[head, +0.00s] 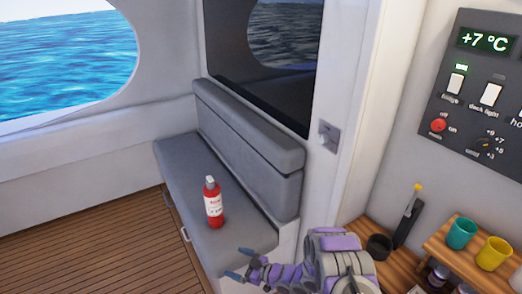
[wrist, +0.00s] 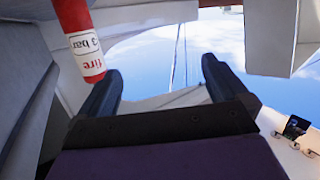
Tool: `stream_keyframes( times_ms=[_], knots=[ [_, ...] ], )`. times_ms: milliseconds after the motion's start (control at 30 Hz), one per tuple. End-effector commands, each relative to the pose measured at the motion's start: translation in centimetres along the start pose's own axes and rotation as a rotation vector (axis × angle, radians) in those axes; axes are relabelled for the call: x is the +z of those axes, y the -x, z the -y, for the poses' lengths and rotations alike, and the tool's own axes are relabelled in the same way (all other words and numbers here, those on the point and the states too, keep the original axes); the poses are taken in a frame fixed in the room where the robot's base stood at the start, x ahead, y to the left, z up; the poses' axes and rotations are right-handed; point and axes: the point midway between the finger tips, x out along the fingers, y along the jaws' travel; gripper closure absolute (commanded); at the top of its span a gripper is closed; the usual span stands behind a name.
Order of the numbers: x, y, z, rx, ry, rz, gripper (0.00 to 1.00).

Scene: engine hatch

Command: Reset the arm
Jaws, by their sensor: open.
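My gripper (head: 239,264) is at the bottom of the head view, at the end of my purple and grey arm, in front of the bench. Its two fingers are spread apart with nothing between them. The wrist view also shows the open gripper (wrist: 162,72), with its dark fingers apart. A red bottle (head: 214,205) with a white label stands upright on the grey bench seat, apart from the fingers. In the wrist view, a red cylinder (wrist: 78,35) with a label reading "fire" and "3 bar" shows at upper left, beside the left finger; it looks like the same bottle.
The grey bench (head: 180,160) stands along the wall. At right, a wooden counter (head: 355,229) holds a dark round cup (head: 379,246), a teal cup (head: 461,233) and a yellow cup (head: 494,253). A control panel (head: 455,110) hangs above. The wooden floor (head: 110,245) at left is clear.

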Motion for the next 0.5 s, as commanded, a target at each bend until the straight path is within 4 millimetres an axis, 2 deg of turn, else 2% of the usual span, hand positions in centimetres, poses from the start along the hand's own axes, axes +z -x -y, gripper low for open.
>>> stream_keyframes(
  times_ms=[267,367,500],
  knots=[
    [-1.4,1.5,-5.0,0.097,0.055,0.179,0.00],
    [-2.6,2.9,-7.8,0.161,0.078,0.278,0.00],
    [-4.7,5.8,-11.3,0.265,0.092,0.430,0.00]
  ],
)
